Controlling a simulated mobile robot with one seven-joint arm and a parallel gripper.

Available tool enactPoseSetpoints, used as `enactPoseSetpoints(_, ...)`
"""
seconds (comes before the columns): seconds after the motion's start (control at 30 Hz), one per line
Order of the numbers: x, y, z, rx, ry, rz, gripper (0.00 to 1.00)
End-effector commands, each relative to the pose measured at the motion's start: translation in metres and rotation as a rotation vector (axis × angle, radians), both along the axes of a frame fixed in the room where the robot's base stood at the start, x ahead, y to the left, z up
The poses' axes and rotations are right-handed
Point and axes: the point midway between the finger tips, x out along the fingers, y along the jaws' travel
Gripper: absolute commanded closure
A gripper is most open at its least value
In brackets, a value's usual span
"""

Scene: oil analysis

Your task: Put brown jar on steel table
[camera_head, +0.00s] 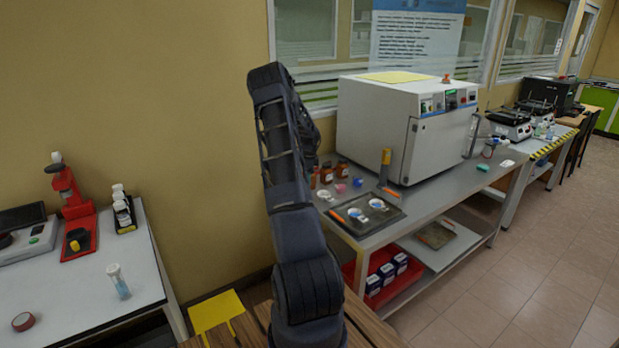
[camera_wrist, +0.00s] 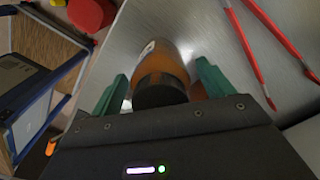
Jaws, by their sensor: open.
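A brown jar (camera_wrist: 165,62) with a dark cap and a partly visible pale label shows in the wrist view. It lies between the two green fingers of my open gripper (camera_wrist: 164,82), which flank it; contact is not clear. The grey brushed-metal surface (camera_wrist: 200,25) spreads behind it. In the head view the steel table (camera_head: 450,188) stands along the wall, with small brown jars (camera_head: 342,169) at its left end, close to my arm. My gripper is hidden in the head view, and I cannot tell which jar it surrounds.
Red tongs-like rods (camera_wrist: 240,45) lie right of the jar, and a red round thing (camera_wrist: 92,12) lies upper left. A large white oven (camera_head: 385,125) and a dark tray (camera_head: 388,222) occupy the steel table. A white table (camera_head: 75,285) stands at left.

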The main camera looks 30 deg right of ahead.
Motion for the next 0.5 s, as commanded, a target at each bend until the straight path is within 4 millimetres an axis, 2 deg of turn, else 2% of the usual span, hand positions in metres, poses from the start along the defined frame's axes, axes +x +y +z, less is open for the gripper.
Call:
enactPoseSetpoints(0.13, 0.0, 0.0, 0.005, -0.001, -0.001, 0.0, 0.2)
enactPoseSetpoints(0.23, 0.001, 0.0, 0.017, -0.001, -0.003, 0.001, 0.2)
enactPoseSetpoints(0.5, 0.001, 0.0, 0.068, -0.002, -0.002, 0.001, 0.2)
